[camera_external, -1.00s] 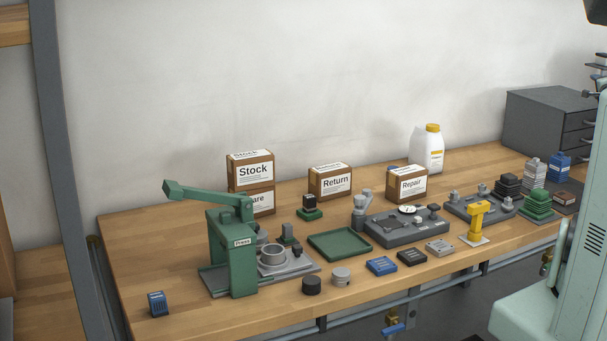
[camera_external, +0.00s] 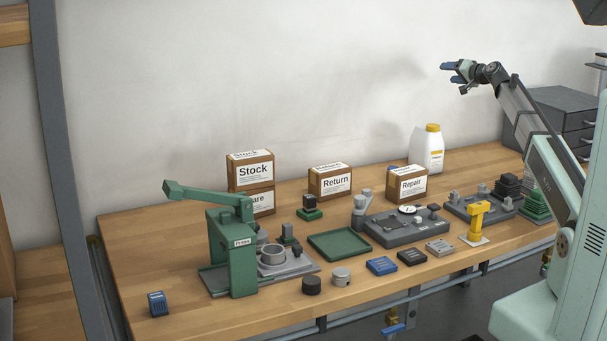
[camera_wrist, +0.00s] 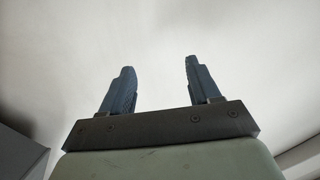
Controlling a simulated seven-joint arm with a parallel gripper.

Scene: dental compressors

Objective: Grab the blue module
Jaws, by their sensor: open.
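A flat blue module (camera_external: 382,265) lies on the wooden bench near the front edge, beside a dark module (camera_external: 411,257). Another small blue ribbed block (camera_external: 158,303) stands at the bench's front left; I cannot tell from its look whether it is also a module. My gripper (camera_external: 446,72) is raised high over the back right of the bench, far above and apart from the blue module. In the wrist view, its two blue fingers (camera_wrist: 159,82) are spread with nothing between them, against the pale wall. The wrist view shows no module.
A green press (camera_external: 232,250) stands at left. A green tray (camera_external: 340,244), a grey fixture (camera_external: 405,228) and a yellow stand (camera_external: 478,222) surround the module area. Boxes labelled Stock (camera_external: 251,170), Return (camera_external: 330,181) and Repair (camera_external: 407,184) and a white bottle (camera_external: 428,150) stand behind.

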